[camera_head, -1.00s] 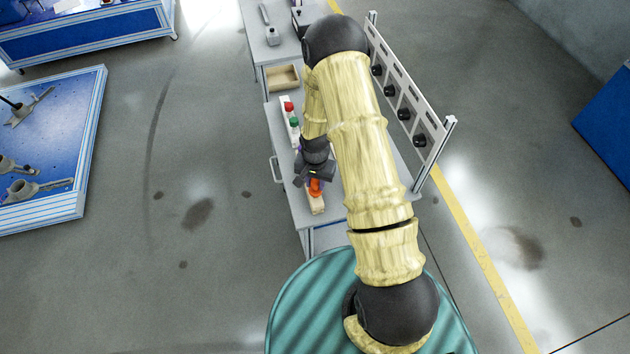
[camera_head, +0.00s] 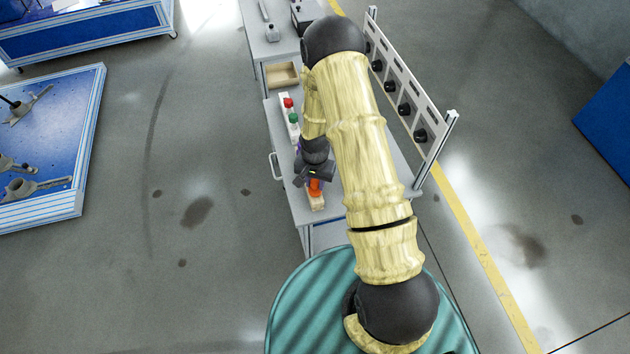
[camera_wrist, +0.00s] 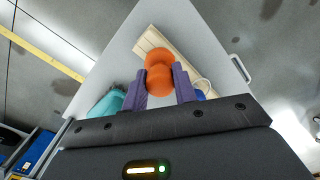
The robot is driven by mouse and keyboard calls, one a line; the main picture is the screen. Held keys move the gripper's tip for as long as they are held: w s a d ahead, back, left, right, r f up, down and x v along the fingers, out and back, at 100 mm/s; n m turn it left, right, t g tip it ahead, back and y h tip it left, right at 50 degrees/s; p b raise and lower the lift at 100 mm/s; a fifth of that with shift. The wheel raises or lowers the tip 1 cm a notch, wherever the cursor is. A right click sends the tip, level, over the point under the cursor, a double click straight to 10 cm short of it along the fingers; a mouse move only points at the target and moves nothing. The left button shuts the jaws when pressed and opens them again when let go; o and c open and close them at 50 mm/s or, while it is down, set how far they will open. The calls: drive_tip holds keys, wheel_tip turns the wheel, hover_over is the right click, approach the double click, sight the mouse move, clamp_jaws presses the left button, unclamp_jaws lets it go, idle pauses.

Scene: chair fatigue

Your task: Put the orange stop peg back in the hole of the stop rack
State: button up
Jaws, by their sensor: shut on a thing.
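The orange stop peg (camera_wrist: 160,66) is between the two purple fingers of my gripper (camera_wrist: 160,85) in the wrist view. The fingers are shut on it. In the head view the orange peg (camera_head: 315,187) shows just below my gripper (camera_head: 313,176). The pale wooden stop rack (camera_head: 317,203) lies under the peg near the front edge of the grey bench. It also shows behind the peg in the wrist view (camera_wrist: 150,42). The hole is hidden, and I cannot tell whether the peg's lower end is in it.
A box with red and green buttons (camera_head: 291,119) stands farther back on the bench (camera_head: 302,212). A wooden tray (camera_head: 283,75) lies beyond it. A rail panel with black knobs (camera_head: 411,95) rises along the right side.

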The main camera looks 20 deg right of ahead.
drive_tip(key=shift+f+b, duration=0.35)
drive_tip(key=shift+f, duration=0.25)
drive_tip(key=o, duration=1)
drive_tip(key=shift+r, duration=0.1)
drive_tip(key=shift+r, duration=0.1)
wheel_tip(320, 180, up, 17)
drive_tip(key=shift+r+b, duration=0.1)
drive_tip(key=shift+b, duration=0.85)
